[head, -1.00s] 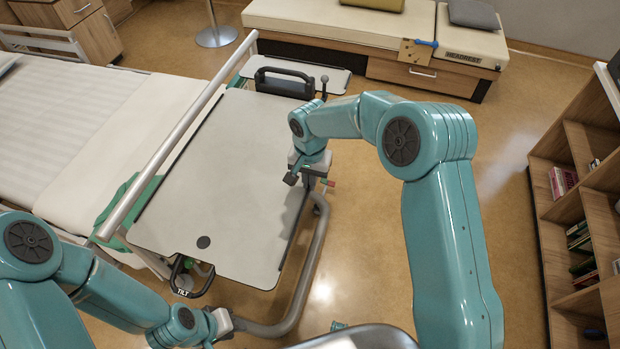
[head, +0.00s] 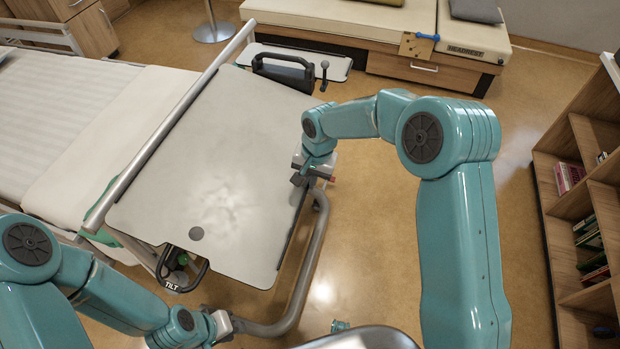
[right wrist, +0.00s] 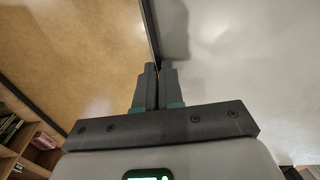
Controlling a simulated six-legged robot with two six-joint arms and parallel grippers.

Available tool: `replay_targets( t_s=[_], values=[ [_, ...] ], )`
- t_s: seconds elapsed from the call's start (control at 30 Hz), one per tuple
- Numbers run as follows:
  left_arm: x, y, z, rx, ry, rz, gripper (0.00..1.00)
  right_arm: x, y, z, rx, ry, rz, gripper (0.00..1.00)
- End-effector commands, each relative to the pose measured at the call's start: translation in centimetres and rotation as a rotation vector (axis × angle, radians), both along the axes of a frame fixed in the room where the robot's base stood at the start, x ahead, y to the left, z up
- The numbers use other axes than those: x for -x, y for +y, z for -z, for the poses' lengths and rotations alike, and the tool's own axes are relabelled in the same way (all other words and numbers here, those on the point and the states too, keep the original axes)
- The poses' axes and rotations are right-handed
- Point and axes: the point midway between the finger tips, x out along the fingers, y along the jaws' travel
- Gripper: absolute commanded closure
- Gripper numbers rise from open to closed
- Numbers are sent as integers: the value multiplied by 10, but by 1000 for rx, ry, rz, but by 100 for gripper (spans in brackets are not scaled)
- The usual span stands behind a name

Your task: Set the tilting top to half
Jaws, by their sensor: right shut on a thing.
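The tilting top (head: 215,150) is a pale grey panel on a bedside table, beside the bed. It slopes, its left side towards the bed looking higher than its right side. A dark loop handle marked TILT (head: 188,275) hangs under its near edge. My right gripper (head: 299,179) is at the top's right edge. In the right wrist view its fingers (right wrist: 158,72) are shut on the dark edge of the top (right wrist: 240,60). My left gripper (head: 222,322) is low in the head view, below the TILT handle and apart from it; its fingers are too small to read.
The bed (head: 60,130) with its rail is on the left. A fixed side shelf (head: 338,65) with a small knob lever (head: 324,75) sits beyond the top. A curved frame tube (head: 305,270) runs below right. A bookcase (head: 570,220) stands at right; floor between is clear.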

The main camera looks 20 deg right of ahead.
Motion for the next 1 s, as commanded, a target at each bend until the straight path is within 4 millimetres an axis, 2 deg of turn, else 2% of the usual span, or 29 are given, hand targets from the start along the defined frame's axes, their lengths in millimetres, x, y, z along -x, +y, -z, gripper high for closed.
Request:
replay_targets(
  t_s=[0.03,0.3,0.4,1.0],
  values=[
    [0,0,3,0,0,0,71,1,-2,5,3,6,-1,100],
    [0,0,1,0,-1,0,71,2,-3,4,6,10,-1,100],
    [0,0,1,0,-1,0,71,2,-2,4,6,10,-1,68],
    [0,0,1,0,0,0,71,1,-1,2,4,5,0,68]
  ],
)
